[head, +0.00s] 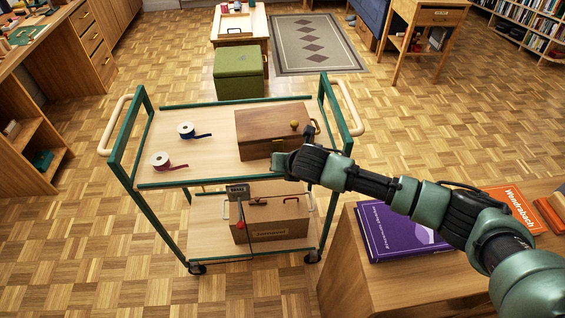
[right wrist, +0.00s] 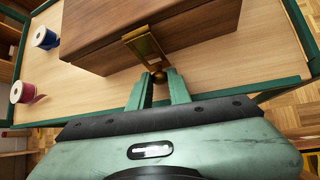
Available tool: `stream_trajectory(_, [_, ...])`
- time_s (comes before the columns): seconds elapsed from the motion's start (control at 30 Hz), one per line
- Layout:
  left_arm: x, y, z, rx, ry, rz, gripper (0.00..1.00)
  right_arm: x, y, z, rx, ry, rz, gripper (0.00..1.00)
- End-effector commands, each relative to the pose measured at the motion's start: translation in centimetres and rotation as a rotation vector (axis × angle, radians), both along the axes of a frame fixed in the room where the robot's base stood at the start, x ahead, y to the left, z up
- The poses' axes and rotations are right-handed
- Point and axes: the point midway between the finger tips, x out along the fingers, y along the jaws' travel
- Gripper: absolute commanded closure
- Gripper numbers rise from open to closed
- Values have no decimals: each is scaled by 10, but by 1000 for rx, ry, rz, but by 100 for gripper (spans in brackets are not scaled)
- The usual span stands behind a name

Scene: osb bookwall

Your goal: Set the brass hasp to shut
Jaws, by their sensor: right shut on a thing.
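The wooden box (head: 262,124) sits on the right part of the trolley's top shelf. My left gripper is not in view.
The green-framed trolley (head: 220,178) holds a blue ribbon spool (head: 186,130) and a red one (head: 161,160) left of the box. A cardboard-coloured case (head: 275,222) stands on its lower shelf. A table with a purple book (head: 395,232) is at the right, under my arm.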

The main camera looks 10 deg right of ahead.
Motion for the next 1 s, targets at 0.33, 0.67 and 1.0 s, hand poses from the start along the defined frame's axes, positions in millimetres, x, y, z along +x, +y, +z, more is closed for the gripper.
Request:
stream_trajectory(0.33, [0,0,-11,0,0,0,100,4,0,-7,10,-124,0,100])
stream_trajectory(0.67, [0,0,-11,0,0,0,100,4,0,-6,10,-123,0,59])
stream_trajectory(1.0, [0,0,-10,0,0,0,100,4,0,-5,10,-123,1,59])
